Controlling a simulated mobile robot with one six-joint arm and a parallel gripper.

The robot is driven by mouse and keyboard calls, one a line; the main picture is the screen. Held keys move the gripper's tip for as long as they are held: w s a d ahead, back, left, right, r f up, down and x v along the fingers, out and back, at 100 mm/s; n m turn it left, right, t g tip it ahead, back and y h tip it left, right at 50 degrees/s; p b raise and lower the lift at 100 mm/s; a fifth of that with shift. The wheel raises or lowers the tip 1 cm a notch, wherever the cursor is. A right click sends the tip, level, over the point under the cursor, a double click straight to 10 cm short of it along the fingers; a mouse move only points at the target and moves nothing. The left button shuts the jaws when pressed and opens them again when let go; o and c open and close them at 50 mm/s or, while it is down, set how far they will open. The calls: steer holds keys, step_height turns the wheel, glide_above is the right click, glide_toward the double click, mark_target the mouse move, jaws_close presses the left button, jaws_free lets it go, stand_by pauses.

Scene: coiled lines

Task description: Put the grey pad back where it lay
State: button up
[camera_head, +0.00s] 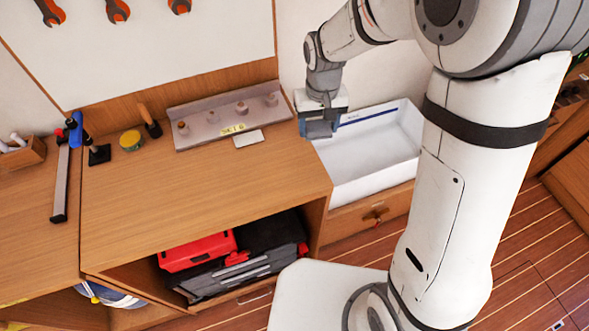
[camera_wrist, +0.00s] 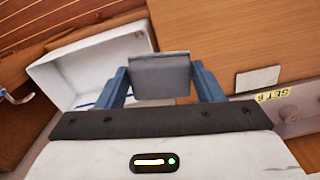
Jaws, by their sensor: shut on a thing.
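My gripper (camera_wrist: 160,82) has blue fingers, shut on the sides of the grey pad (camera_wrist: 161,77), a flat grey block seen between them in the wrist view. In the head view my gripper (camera_head: 318,130) hangs by the bench top's right end, beside the white tray; the pad cannot be made out clearly there. A light, flat rectangle (camera_head: 248,138) lies on the bench top in front of the grey rack, left of my gripper. It also shows in the wrist view (camera_wrist: 258,79), right of the pad and apart from it.
The grey rack (camera_head: 200,131) with several knobs and a yellow label stands at the bench's back. The white tray (camera_head: 368,165) is right of the bench. A yellow round tin (camera_head: 131,140) and tools stand at left. The bench top's front (camera_head: 200,205) is clear.

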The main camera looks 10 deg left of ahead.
steer(key=s+a+r+n, duration=0.25)
steer(key=s+a, duration=0.25)
steer(key=s, duration=0.3)
steer(key=p, duration=0.1)
glide_above(290, 173)
steer(key=shift+m, duration=0.25)
step_height(290, 173, down, 4)
steer(key=shift+f, duration=0.2)
steer(key=shift+s+d+f, duration=0.1)
steer(key=shift+f, duration=2.2)
steer(key=shift+f, duration=0.15)
steer(key=o, duration=0.9)
steer(key=shift+o, duration=0.2)
